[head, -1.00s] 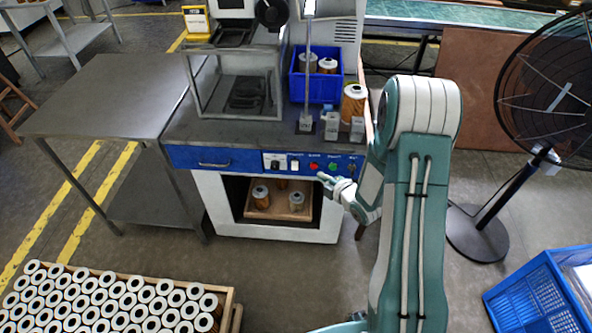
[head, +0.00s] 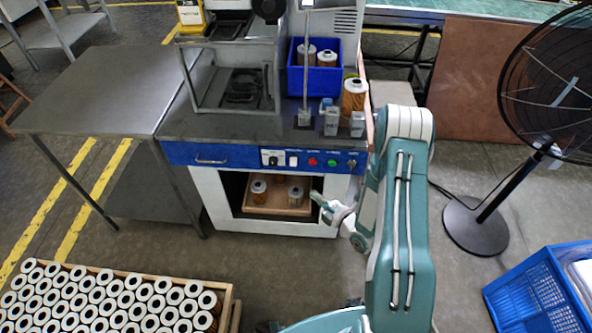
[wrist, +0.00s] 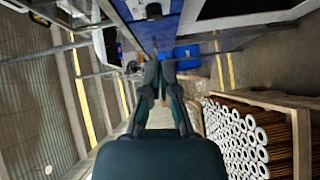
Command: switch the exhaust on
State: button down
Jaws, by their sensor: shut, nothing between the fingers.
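The control panel (head: 312,160) is on the blue front of the workbench in the head view. It carries a black knob (head: 273,160), a white switch (head: 293,160), a red button (head: 312,161), a green button (head: 332,162) and another small control (head: 351,164) at the right. The labels are too blurred to read, so I cannot tell which is the exhaust, nor the switch's position. My gripper (head: 318,198) is below the panel, in front of the cabinet opening's right side, apart from the controls. In the wrist view its fingers (wrist: 160,64) are closed together and empty.
A wooden tray (head: 279,211) with filter cartridges sits in the open cabinet. A crate of cartridges (head: 232,305) is at the lower left. A metal table (head: 95,100) stands left, a black fan (head: 478,220) right, and a blue crate (head: 525,290) lower right. Floor before the cabinet is clear.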

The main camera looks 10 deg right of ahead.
send_near(291, 166)
jog(key=w+a, duration=0.2)
jog(key=a, duration=0.3)
jog(key=shift+w+d+f, duration=0.1)
jog(key=shift+w+d, duration=0.15)
jog(key=shift+w, duration=0.45)
jog(key=shift+w+d, duration=0.3)
jog(key=shift+w, duration=0.4)
jog(key=shift+w+d+f, duration=0.1)
jog(key=shift+w+d, duration=0.15)
jog(key=shift+w, duration=0.45)
jog(key=shift+w, duration=0.25)
jog(key=shift+s+f, duration=0.1)
